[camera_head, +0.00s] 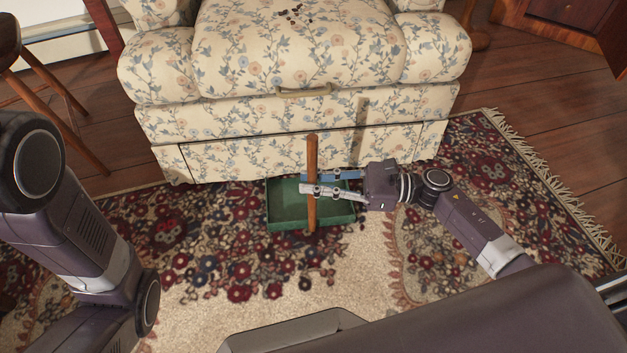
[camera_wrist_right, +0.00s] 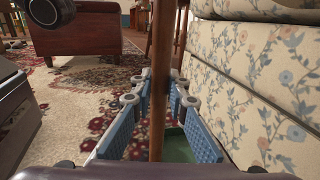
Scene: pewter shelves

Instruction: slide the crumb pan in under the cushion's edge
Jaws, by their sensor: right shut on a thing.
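The crumb pan is a green tray (camera_head: 285,211) with an upright wooden handle (camera_head: 312,165). It sits low at the rug, against or just in front of the armchair's bottom front; I cannot tell whether its back edge is beneath it. My right gripper (camera_head: 316,184) is shut on the handle above the tray. In the right wrist view the handle (camera_wrist_right: 158,80) stands between the blue finger pads, with some green tray (camera_wrist_right: 176,146) below. The floral seat cushion (camera_head: 300,50) is well above the pan, with dark crumbs (camera_head: 294,13) on top. My left gripper is out of view.
The armchair's front has a drawer-like panel (camera_head: 230,160) and a pull handle (camera_head: 304,91). A patterned rug (camera_head: 190,240) covers the floor. A wooden stool (camera_head: 50,90) stands at the left and a dark wooden cabinet (camera_head: 570,15) at the upper right.

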